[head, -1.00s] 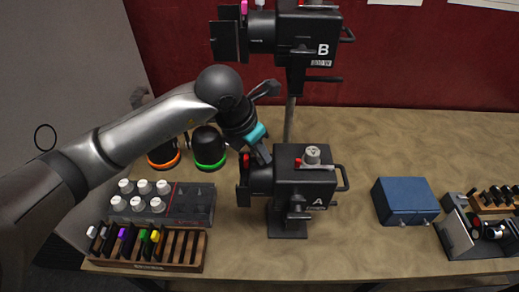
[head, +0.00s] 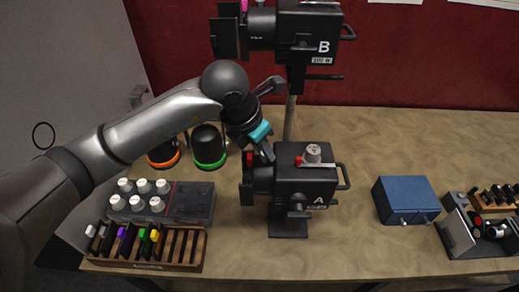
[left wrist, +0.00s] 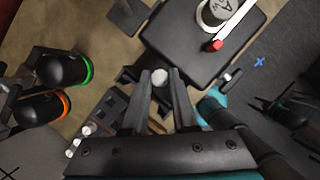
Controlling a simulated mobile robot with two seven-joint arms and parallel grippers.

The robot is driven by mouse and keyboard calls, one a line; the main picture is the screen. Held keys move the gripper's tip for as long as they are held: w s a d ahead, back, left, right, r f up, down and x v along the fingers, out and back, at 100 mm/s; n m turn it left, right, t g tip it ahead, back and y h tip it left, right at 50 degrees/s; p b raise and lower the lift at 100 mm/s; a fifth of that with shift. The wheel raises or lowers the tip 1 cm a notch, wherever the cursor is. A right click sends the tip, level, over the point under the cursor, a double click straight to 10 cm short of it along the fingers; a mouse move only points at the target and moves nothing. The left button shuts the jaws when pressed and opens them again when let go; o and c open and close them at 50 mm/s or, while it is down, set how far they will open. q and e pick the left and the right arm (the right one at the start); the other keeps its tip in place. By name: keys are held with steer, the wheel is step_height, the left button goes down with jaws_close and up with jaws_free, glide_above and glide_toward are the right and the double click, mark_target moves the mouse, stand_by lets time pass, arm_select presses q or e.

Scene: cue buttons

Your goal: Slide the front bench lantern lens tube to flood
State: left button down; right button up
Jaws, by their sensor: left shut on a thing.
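The front bench lantern (head: 305,185), a black box marked A, stands on the bench. Its short black lens tube (head: 263,180) points left, with dark flaps (head: 246,185) at its end. My left gripper (head: 268,155) reaches down over the tube from the upper left. In the left wrist view its fingers (left wrist: 159,88) are shut on a small pale round knob (left wrist: 159,76) beside the lantern body (left wrist: 195,45). The fingers hide part of the tube, and any flood marking is too small to read. My right gripper is not in view.
A second lantern (head: 310,33), marked B, stands on a pole behind. Orange-ringed (head: 163,154) and green-ringed (head: 209,148) black domes, a button panel (head: 190,202) and a wooden rack (head: 190,250) are left. A blue box (head: 405,200) sits right, with clear bench between.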

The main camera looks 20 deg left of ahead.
arm_select(q)
steer(key=shift+w+d, duration=0.1)
steer(key=shift+d, duration=0.3)
steer(key=c, duration=0.7)
jaws_free()
steer(key=shift+d, duration=0.1)
steer(key=shift+a+r, duration=0.2)
steer(key=shift+r, duration=0.3)
steer(key=b+v, duration=0.1)
steer(key=v, duration=0.6)
steer(key=b+v, duration=0.1)
steer(key=v, duration=0.6)
steer(key=shift+s+r, duration=0.1)
steer(key=shift+s, duration=0.2)
